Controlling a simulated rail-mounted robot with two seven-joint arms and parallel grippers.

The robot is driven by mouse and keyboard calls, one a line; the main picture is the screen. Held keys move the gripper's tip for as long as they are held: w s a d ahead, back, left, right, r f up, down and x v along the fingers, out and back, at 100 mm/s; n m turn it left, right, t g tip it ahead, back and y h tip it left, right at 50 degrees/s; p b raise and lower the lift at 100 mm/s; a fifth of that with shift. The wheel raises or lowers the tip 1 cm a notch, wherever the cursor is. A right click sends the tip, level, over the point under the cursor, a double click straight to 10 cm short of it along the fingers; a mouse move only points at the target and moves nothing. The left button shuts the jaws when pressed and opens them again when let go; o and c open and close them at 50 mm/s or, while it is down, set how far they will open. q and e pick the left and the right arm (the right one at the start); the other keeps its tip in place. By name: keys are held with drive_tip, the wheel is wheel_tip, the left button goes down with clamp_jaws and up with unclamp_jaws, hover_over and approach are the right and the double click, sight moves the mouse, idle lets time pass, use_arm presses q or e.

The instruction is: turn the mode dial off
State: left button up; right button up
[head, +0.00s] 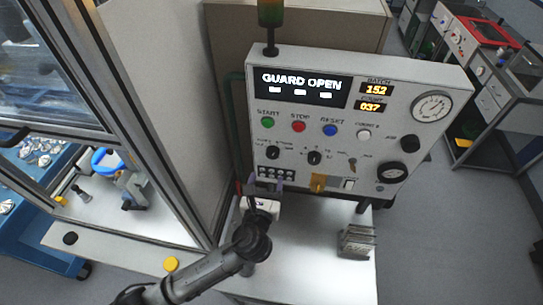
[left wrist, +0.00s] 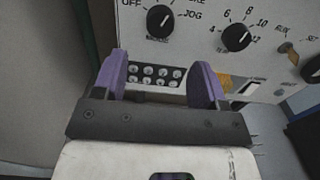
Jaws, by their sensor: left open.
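The mode dial (head: 272,152) is a black knob at the lower left of the white control panel (head: 400,75). In the left wrist view the mode dial (left wrist: 160,21) sits near the top, with OFF to its left and JOG to its right. I cannot tell surely where its pointer is set. My left gripper (head: 265,184) is below the dial, in front of the panel's lower edge. In the left wrist view its purple fingers (left wrist: 160,80) are spread, with nothing between them. The dial is beyond the fingertips, apart from them. My right gripper does not show.
A second black dial (left wrist: 237,37), numbered, is right of the mode dial. A socket block (left wrist: 155,75) shows behind the fingers. An orange tag (head: 318,182) is at the panel's lower edge. A metal block (head: 356,241) stands on the white bench (head: 310,260).

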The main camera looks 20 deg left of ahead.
sight(272, 157)
use_arm(q)
drive_tip(key=w, duration=0.2)
drive_tip(key=w+a, duration=0.1)
drive_tip(key=w, duration=0.2)
drive_tip(key=w+p, duration=0.1)
drive_tip(key=w, duration=0.2)
drive_tip(key=shift+w+a, duration=0.15)
drive_tip(key=shift+a, duration=0.15)
drive_tip(key=c, duration=0.9)
